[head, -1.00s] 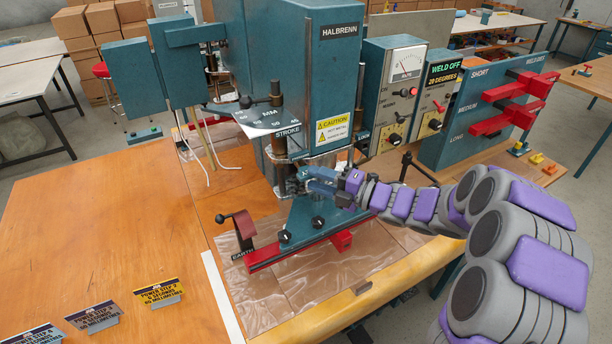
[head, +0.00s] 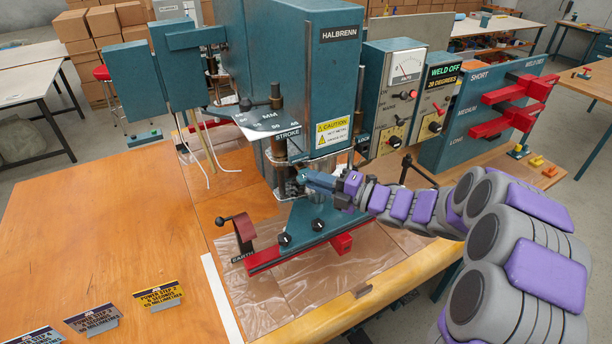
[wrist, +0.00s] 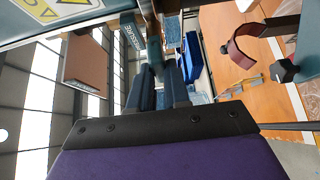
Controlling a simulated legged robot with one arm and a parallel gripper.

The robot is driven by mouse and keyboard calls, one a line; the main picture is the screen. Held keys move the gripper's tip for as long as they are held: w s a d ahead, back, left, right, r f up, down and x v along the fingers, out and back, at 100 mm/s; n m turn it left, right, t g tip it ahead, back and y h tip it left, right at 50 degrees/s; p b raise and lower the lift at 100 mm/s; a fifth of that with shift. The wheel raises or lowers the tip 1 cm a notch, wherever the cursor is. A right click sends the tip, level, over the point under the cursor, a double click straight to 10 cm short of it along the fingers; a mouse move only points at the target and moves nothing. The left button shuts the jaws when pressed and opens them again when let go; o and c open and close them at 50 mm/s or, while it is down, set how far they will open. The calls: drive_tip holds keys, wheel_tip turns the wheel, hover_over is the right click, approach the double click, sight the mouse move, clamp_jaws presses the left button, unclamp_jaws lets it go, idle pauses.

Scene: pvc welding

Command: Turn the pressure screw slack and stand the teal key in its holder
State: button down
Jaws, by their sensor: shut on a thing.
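My gripper (head: 310,178) is at the front of the teal press (head: 340,75), level with the lower end of its column and just above the teal base. In the wrist view my gripper (wrist: 158,82) has its two fingers close together, with a teal piece (wrist: 154,50) between them that I take for the teal key. Most of it is hidden by the fingers. The pressure screw is not clearly seen; the gripper covers that part of the column. I cannot pick out the key's holder.
A red bar (head: 265,262) marked EARTH with a dark red hooked clamp (head: 243,234) lies below the gripper. Control boxes (head: 392,92) and a panel with red blocks (head: 478,110) stand at the right. Power step cards (head: 160,296) stand front left; the left tabletop (head: 100,225) is mostly clear.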

drive_tip(key=shift+s+d+f+b, duration=0.2)
drive_tip(key=shift+s+d+b, duration=0.2)
drive_tip(key=shift+s+b, duration=0.3)
idle(0.8)
drive_tip(key=shift+s+d+r+b, duration=0.15)
drive_tip(key=shift+s+d+b, duration=0.55)
drive_tip(key=shift+s, duration=0.25)
